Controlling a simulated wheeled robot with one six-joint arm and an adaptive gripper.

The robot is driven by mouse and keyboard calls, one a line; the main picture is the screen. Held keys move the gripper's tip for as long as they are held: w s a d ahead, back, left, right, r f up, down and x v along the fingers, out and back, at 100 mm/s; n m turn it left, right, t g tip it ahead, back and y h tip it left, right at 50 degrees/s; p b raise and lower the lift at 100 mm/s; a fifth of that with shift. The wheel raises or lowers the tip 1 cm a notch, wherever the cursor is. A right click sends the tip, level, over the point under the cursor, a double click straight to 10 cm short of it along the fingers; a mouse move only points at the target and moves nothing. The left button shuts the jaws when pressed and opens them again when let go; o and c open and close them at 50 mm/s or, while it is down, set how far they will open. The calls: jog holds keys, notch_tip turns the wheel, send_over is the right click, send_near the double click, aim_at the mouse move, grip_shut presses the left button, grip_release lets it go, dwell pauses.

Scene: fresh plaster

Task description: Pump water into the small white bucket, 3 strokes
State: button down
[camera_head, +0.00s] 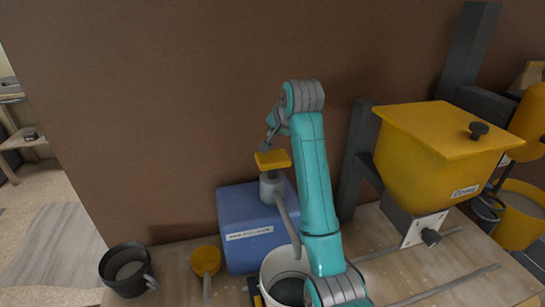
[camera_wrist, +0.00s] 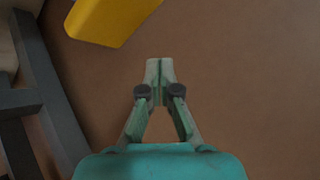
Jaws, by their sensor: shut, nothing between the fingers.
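The pump has a flat yellow head (camera_head: 273,160) on a grey neck and stands on a blue water tank (camera_head: 248,212) with a white label. Its grey spout (camera_head: 288,222) slopes down toward the small white bucket (camera_head: 267,270). The bucket stands in front of the tank, its inside looks dark, and my arm partly hides its right side. The shut fingertips also show in the wrist view (camera_wrist: 160,68), against the brown wall.
A yellow hopper (camera_head: 420,150) on a dark frame stands right of my arm. A black mug (camera_head: 112,272) and a yellow scoop (camera_head: 206,262) are at the left front. A yellow bucket (camera_head: 520,225) is at the far right. The brown wall (camera_head: 180,90) rises close behind.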

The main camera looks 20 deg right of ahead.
aim_at(270, 152)
jog(key=shift+f, duration=2.5)
jog(key=shift+f, duration=0.15)
jog(key=shift+f, duration=0.3)
